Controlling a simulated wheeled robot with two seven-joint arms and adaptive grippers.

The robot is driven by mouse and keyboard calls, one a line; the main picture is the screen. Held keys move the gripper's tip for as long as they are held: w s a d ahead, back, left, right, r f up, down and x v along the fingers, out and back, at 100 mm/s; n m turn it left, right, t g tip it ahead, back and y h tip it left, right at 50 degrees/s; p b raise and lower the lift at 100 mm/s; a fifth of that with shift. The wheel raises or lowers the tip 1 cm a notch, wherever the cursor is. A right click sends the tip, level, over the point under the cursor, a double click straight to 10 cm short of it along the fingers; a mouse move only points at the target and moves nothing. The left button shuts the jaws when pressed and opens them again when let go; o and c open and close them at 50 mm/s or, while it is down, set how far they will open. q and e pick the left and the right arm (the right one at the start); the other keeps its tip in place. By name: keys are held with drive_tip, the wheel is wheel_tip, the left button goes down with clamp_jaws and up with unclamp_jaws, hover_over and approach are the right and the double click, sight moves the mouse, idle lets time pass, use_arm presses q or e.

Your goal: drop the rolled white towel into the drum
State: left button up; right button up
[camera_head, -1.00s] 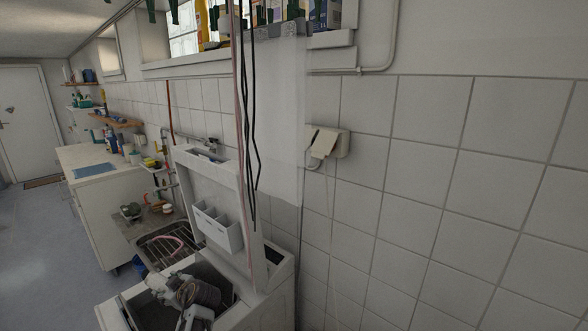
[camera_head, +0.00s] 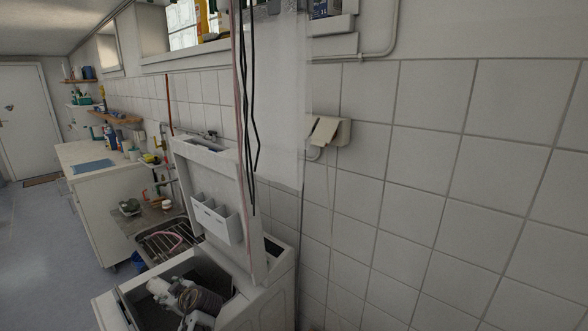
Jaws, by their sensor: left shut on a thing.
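The top-loading washer (camera_head: 272,294) stands at the lower middle with its lid (camera_head: 222,182) raised. Its open top shows a dark drum opening (camera_head: 212,274). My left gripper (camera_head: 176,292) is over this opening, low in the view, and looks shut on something. The rolled white towel cannot be made out clearly; the pale shapes at the gripper blend with my own arm parts. Whether the held thing is below the rim cannot be told. My right gripper is not in view.
A metal sink (camera_head: 166,244) stands beyond the washer, and a white counter (camera_head: 105,195) further left. Dark cables (camera_head: 250,110) hang before the tiled wall. The floor at left (camera_head: 45,255) is clear.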

use_arm(q)
drive_tip(key=o, duration=1.2)
drive_tip(key=shift+r, duration=0.1)
drive_tip(key=shift+r, duration=4.95)
drive_tip(key=shift+r, duration=0.1)
